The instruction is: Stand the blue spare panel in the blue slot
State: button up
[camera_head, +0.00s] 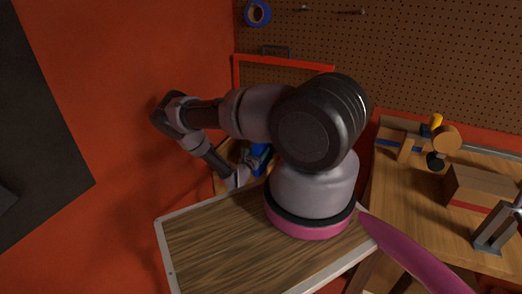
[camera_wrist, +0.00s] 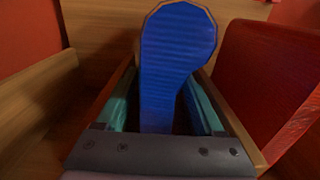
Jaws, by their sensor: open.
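The blue spare panel (camera_wrist: 178,40) shows in the wrist view as a flat blue piece with a broad rounded top, a narrower lower part and a thin brown edge. My gripper (camera_wrist: 163,72) is open, with one teal-padded finger on each side of the panel. I cannot tell whether either finger touches it. In the head view a small blue piece (camera_head: 261,153) shows beside my gripper (camera_head: 238,178), partly hidden by my arm; I cannot tell whether it is the same panel. I cannot make out the blue slot in either view.
A large red piece (camera_wrist: 270,80) stands close on the right in the wrist view, and a wooden wall (camera_wrist: 35,105) on the left. In the head view a wooden bench (camera_head: 415,215) with a wooden box (camera_head: 480,189) stands at the right, below a pegboard (camera_head: 430,60).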

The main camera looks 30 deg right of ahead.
jog(key=v, duration=1)
jog(key=shift+s+a, duration=0.15)
jog(key=shift+s, duration=0.1)
jog(key=shift+r, duration=0.1)
jog(key=s+a+r+m+g+y, duration=0.25)
jog(key=r+m+g, duration=0.6)
jog(key=r, duration=0.75)
jog(key=s+a+r+m+g+y, duration=0.1)
jog(key=s+r+m+g+y, duration=0.3)
jog(key=r+m, duration=1.05)
jog(key=s+a+r+m+t+y, duration=0.2)
jog(key=s+r, duration=0.3)
jog(key=r, duration=0.5)
jog(key=s+a+r+m+t+y, duration=0.2)
jog(key=s+a+r+t+y, duration=0.2)
jog(key=r, duration=0.5)
jog(key=s+a+r+m+t+y, duration=0.2)
jog(key=s+a+r+t+y, duration=0.1)
jog(key=s+r, duration=0.5)
notch_tip(320, 180, up, 3)
jog(key=shift+a+f+m+y, duration=0.15)
jog(key=shift+a+m+y, duration=0.3)
jog(key=shift+a, duration=0.6)
jog(key=shift+s+d, duration=0.1)
jog(key=shift+s, duration=0.05)
